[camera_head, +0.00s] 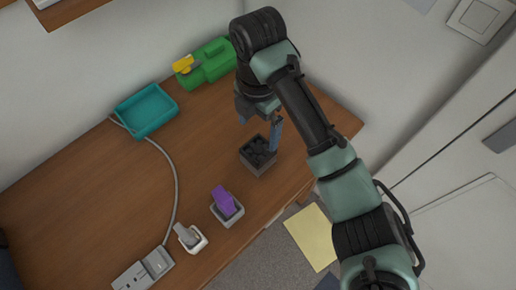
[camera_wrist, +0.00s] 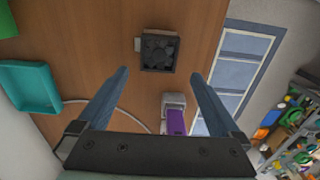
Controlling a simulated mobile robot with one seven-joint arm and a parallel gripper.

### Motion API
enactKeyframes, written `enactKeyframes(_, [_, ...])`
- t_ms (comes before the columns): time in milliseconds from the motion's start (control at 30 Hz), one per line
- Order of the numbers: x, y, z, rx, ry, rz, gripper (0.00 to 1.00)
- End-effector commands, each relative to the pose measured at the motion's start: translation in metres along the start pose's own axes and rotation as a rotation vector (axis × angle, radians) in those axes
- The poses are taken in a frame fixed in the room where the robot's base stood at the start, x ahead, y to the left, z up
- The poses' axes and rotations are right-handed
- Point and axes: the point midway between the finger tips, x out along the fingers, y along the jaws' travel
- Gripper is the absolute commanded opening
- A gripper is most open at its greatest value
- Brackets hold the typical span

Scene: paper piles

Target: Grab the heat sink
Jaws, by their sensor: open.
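The heat sink (camera_head: 258,155) is a grey block with a dark fan on top, sitting on the wooden table near its right front edge. It also shows in the wrist view (camera_wrist: 159,51), top centre, lined up between my two blue fingers and beyond their tips. My gripper (camera_head: 259,131) is open and empty, pointing down just behind and above the heat sink in the head view. The fingers (camera_wrist: 159,74) are spread wider than the heat sink and appear apart from it.
A purple item in a grey holder (camera_head: 226,206) and a white item (camera_head: 190,237) stand left of the heat sink. A teal tray (camera_head: 146,110) and a green object (camera_head: 208,65) lie at the back. A grey cable (camera_head: 176,185) runs to a power strip (camera_head: 142,270).

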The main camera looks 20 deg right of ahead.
Motion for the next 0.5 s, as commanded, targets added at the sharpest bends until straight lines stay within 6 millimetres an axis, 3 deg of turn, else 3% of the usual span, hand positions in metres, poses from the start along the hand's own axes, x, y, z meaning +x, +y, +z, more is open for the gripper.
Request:
enactKeyframes(33, [0.018, 0.001, -0.002, 0.0, 0.004, 0.0, 1.0])
enactKeyframes(200, [0.044, 0.0, 0.0, 0.003, 0.001, 0.001, 1.0])
enactKeyframes(500, [0.069, 0.001, 0.0, 0.004, -0.001, 0.004, 1.0])
